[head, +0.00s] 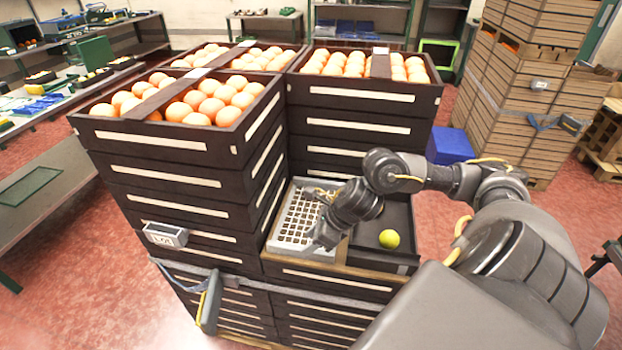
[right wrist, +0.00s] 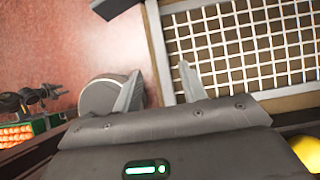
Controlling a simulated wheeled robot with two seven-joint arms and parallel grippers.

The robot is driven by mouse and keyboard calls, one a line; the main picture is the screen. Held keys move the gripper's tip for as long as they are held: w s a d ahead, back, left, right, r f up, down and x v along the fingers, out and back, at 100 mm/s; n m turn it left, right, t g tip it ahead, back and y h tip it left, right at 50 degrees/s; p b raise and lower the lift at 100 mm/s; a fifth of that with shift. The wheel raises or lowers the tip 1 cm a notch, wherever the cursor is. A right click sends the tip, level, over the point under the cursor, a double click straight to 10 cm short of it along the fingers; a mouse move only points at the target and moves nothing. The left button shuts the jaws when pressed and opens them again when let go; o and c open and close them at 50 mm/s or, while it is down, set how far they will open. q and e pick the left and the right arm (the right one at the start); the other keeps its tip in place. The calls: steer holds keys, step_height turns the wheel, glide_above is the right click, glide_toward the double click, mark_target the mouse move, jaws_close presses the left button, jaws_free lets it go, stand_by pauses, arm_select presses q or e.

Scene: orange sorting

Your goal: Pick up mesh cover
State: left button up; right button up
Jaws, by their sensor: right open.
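The mesh cover is a pale grid panel with a light rim (head: 284,215). It lies in the front middle of the stacked crates, and its grid fills the upper right of the right wrist view (right wrist: 235,45). My right gripper (head: 322,240) is at the cover's near right part. In the right wrist view its fingers (right wrist: 159,72) are apart, with the cover's rim running between them; I cannot tell whether they touch it. The gripper and forearm hide part of the cover in the head view. My left gripper is not in view.
A yellow-green ball (head: 389,239) lies in the dark tray (head: 372,262) right of the cover. Taller dark crates of oranges (head: 190,150) rise on the left and behind (head: 365,95). A blue box (head: 449,145) stands beyond my arm. Open red floor lies left.

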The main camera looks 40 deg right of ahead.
mark_target(300, 248)
steer(key=x, duration=0.4)
steer(key=shift+w+d+f+p, duration=0.15)
steer(key=shift+f+p, duration=0.1)
steer(key=shift+p, duration=0.15)
jaws_close()
